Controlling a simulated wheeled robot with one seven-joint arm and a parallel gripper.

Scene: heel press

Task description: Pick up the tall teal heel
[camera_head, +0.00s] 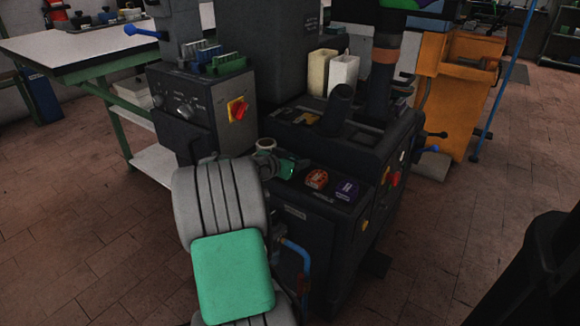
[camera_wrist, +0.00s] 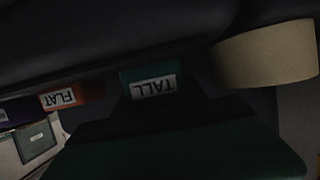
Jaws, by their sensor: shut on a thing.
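The tall teal heel (camera_wrist: 152,84) is in the middle of the wrist view, with a white label reading TALL upside down. My gripper (camera_wrist: 158,108) is shut on it, and its dark green body fills the lower part of that view. In the head view my gripper (camera_head: 289,165) is low over the press's front ledge, just beyond my arm. There the heel is mostly hidden by my gripper and arm. I cannot tell whether the heel still touches the ledge.
An orange heel (camera_head: 316,179) labelled FLAT and a purple one (camera_head: 346,189) sit to the right on the ledge. A pale tape-like ring (camera_head: 266,145) is close behind at left. The dark press (camera_head: 345,125) rises behind, with a control box (camera_head: 205,110) at left.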

